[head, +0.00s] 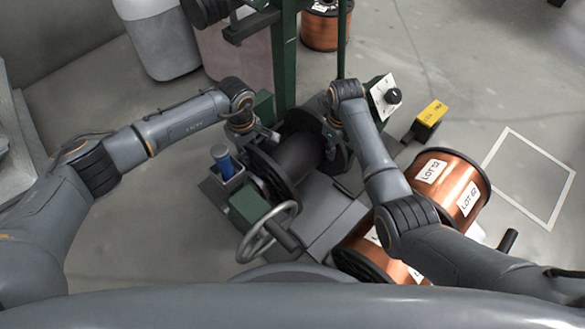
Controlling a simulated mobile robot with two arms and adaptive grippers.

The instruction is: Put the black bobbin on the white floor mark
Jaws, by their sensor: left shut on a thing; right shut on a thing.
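The black bobbin (297,157) sits low in the green machine, its bare dark core lying between two round flanges. My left gripper (262,136) is at its left flange and shut on it. My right gripper (338,135) is at its right flange and shut on it; the fingertips are partly hidden by the wrist. The white floor mark (550,222) is an empty square outline on the floor at the right.
Copper spools with LOT labels (452,182) (358,250) lie between the machine and the mark. A yellow-topped box (431,114) stands near them. A handwheel (268,232) is at the machine's front. A green post (284,60) rises behind. Floor at upper right is clear.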

